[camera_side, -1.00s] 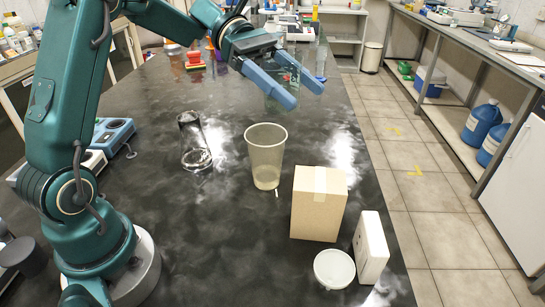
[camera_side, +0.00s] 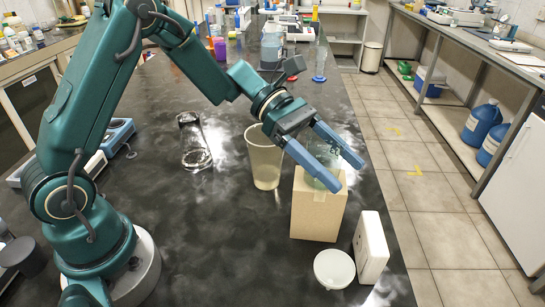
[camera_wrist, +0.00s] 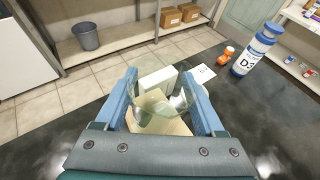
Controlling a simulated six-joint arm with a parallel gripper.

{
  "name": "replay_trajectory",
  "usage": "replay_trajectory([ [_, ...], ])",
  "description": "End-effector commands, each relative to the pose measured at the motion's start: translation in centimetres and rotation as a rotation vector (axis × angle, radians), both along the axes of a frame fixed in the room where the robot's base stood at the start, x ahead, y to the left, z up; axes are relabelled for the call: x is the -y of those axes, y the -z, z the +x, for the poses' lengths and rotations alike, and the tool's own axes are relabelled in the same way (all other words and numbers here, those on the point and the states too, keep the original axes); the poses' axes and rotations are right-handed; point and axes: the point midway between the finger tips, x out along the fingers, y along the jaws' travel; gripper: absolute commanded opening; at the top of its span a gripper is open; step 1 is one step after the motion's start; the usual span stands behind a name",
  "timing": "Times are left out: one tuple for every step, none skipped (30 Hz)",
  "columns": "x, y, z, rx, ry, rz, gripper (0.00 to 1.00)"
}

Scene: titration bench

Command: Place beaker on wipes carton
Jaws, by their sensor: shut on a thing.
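The clear glass beaker (camera_side: 318,158) is held between the two blue fingers of my gripper (camera_side: 349,176). In the wrist view the beaker (camera_wrist: 160,116) fills the space between the fingers (camera_wrist: 164,78). The tan cardboard carton (camera_side: 317,217) with a strip of tape stands on the dark bench, and the beaker is over its top. The fingers and the clear glass partly cover the carton's top. I cannot tell whether the beaker's base touches the carton or hangs just above it.
A tall translucent cup (camera_side: 265,166) stands close left of the carton, a glass flask (camera_side: 194,145) farther left. A white box (camera_side: 371,248) and a white bowl (camera_side: 334,268) are at the front right. The bench's right edge lies close to the carton.

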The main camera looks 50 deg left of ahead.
Motion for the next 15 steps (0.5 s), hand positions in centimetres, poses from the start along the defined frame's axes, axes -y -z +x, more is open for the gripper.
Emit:
replay_trajectory([
  [0.0,-0.04,0.01,0.001,0.0,0.0,0.15],
  [0.0,-0.05,0.01,0.001,0.0,0.0,0.15],
  [0.0,-0.05,0.01,0.001,0.0,0.0,0.15],
  [0.0,-0.04,0.01,0.0,0.0,0.0,0.15],
  [0.0,0.0,0.01,0.0,0.0,0.0,0.15],
  [0.0,0.11,0.01,0.0,0.0,-0.001,0.15],
  [-0.01,0.19,0.01,-0.001,0.0,-0.001,0.15],
  [0.0,0.24,0.01,-0.001,0.0,-0.001,0.75],
  [-0.01,0.19,0.02,0.0,0.0,-0.001,0.9],
  [-0.01,0.19,0.02,0.0,0.0,-0.001,1.0],
  [-0.01,0.19,0.02,0.0,0.0,-0.001,1.0],
  [0.0,0.18,0.02,0.0,0.0,-0.001,1.0],
  [-0.01,0.18,0.02,0.0,0.0,-0.001,1.0],
  [-0.01,0.18,0.02,0.0,0.0,-0.001,1.0],
  [-0.01,0.18,0.02,0.0,0.0,-0.001,1.0],
])
